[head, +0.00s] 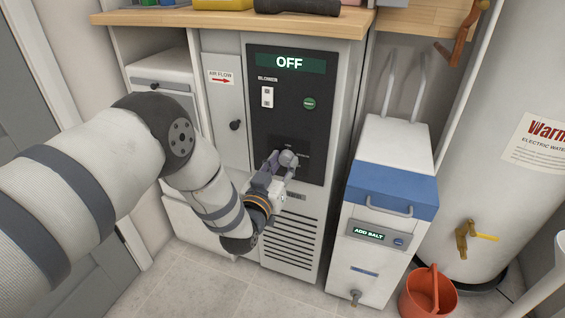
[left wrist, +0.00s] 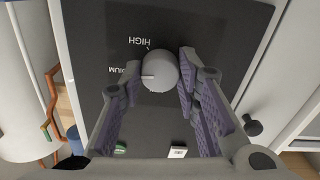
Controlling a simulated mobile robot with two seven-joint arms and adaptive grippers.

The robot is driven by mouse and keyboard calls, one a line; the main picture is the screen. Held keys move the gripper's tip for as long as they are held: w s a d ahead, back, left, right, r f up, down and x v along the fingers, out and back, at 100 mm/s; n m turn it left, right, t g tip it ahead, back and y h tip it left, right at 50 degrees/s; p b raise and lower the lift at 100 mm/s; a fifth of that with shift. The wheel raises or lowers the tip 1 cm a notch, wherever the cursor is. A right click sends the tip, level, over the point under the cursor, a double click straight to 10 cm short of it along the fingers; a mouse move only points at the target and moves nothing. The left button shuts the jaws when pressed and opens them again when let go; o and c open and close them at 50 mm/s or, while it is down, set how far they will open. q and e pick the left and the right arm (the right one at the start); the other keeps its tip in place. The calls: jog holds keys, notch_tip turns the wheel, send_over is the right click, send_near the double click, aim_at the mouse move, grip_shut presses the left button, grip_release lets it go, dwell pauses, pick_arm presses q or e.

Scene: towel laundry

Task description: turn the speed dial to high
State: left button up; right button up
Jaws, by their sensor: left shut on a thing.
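The speed dial (left wrist: 160,72) is a round grey knob on the black control panel (head: 290,115) of the blower unit. In the left wrist view its white mark points left, near a label partly hidden by a finger that reads "DIUM". The "HIGH" label (left wrist: 138,42) is above it. My left gripper (head: 278,163) is shut on the dial, with one finger on each side, low on the panel in the head view. The display (head: 289,63) at the panel's top reads "OFF". My right gripper is not in view.
The panel also has a white blower switch (head: 267,97) and a green button (head: 309,103). A white and blue salt bin (head: 391,185) stands right of the unit, with an orange bucket (head: 415,300) beside it. A wooden counter (head: 220,20) overhangs the unit.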

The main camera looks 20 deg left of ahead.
pick_arm(q)
jog(key=m+p, duration=0.1)
jog(key=m, duration=0.4)
jog(key=shift+m+p, duration=0.3)
jog(key=m, duration=0.5)
jog(key=shift+a+f+m+p, duration=0.1)
jog(key=shift+m+p, duration=0.2)
jog(key=shift+p, duration=0.05)
jog(key=shift+m, duration=0.3)
jog(key=o, duration=1.2)
jog(key=shift+c, duration=0.2)
jog(key=s, duration=1.2)
jog(key=shift+a, duration=0.2)
